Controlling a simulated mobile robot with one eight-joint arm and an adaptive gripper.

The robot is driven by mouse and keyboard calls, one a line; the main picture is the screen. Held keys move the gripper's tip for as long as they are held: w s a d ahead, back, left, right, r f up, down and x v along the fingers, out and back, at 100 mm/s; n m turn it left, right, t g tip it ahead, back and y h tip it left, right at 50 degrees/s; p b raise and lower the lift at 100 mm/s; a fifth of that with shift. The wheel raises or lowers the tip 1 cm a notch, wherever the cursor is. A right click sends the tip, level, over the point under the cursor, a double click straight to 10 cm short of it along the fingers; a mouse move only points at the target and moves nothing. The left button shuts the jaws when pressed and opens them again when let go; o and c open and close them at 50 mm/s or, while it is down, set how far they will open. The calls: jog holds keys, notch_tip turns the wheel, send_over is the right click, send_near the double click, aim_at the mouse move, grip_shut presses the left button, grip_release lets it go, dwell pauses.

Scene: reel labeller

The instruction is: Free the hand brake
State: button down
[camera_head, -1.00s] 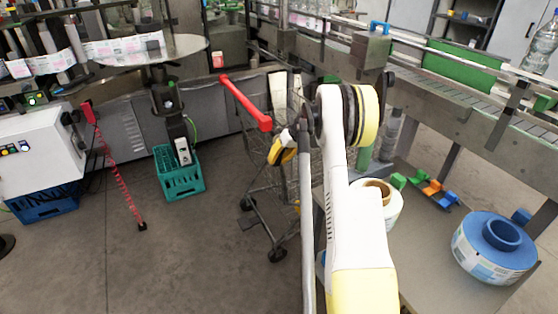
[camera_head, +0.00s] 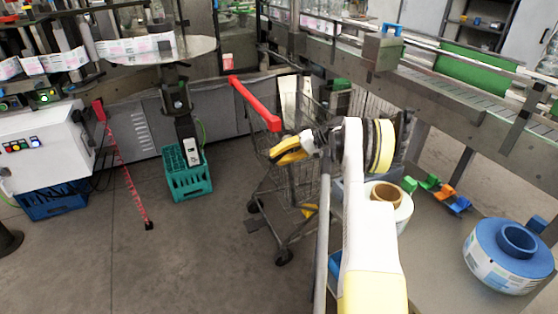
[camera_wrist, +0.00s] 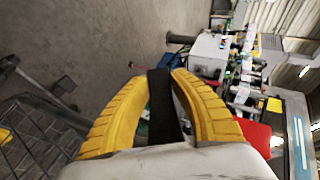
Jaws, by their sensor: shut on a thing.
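My gripper (camera_head: 280,156), with yellow ribbed fingers, is at the right end of the shopping trolley's red handle (camera_head: 256,104) in the head view. In the wrist view my gripper (camera_wrist: 160,78) has its fingers closed on the two sides of a black band or lever (camera_wrist: 163,105). I cannot tell for sure that this black piece is the hand brake. Its lower end is hidden behind the white gripper body. A red part, apparently the handle (camera_wrist: 258,137), shows right of the fingers.
The trolley's wire basket (camera_head: 290,185) stands on the floor beside the bench. The bench holds a blue reel (camera_head: 508,262), a white reel (camera_head: 402,210) and coloured clips (camera_head: 436,188). A green crate (camera_head: 188,180) stands left. Floor between them is clear.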

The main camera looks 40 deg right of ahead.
jog(key=shift+a+r, duration=0.1)
dwell(0.5)
jog(key=c, duration=1)
grip_release()
jog(key=shift+c, duration=0.2)
jog(key=shift+r, duration=0.1)
